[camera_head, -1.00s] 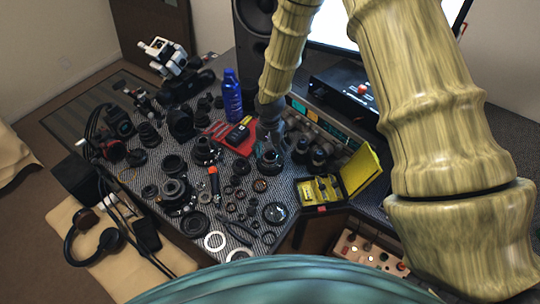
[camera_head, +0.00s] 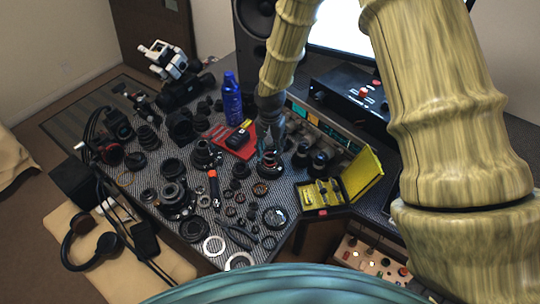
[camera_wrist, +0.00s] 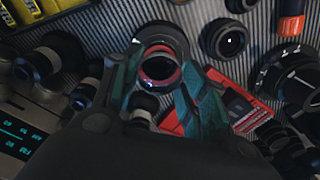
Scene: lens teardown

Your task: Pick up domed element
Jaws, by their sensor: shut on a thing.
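A small round glossy element with a reddish rim, which I take for the domed element (camera_wrist: 159,68), sits between my fingertips in the wrist view. My gripper (camera_wrist: 163,80) is shut on it from both sides, its teal fingers left and right of it. A larger dark ring-shaped part (camera_wrist: 160,36) shows just beyond it. In the head view my gripper (camera_head: 269,146) points down over the middle of the desk, right of the blue bottle. The element is too small there to make out clearly.
A red tray (camera_head: 236,143) and the blue bottle (camera_head: 232,99) stand to the left. An open yellow case (camera_head: 361,176) is at right, with dark cylinders (camera_head: 317,161) behind. Several lens parts and rings crowd the desk in front, leaving little free room.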

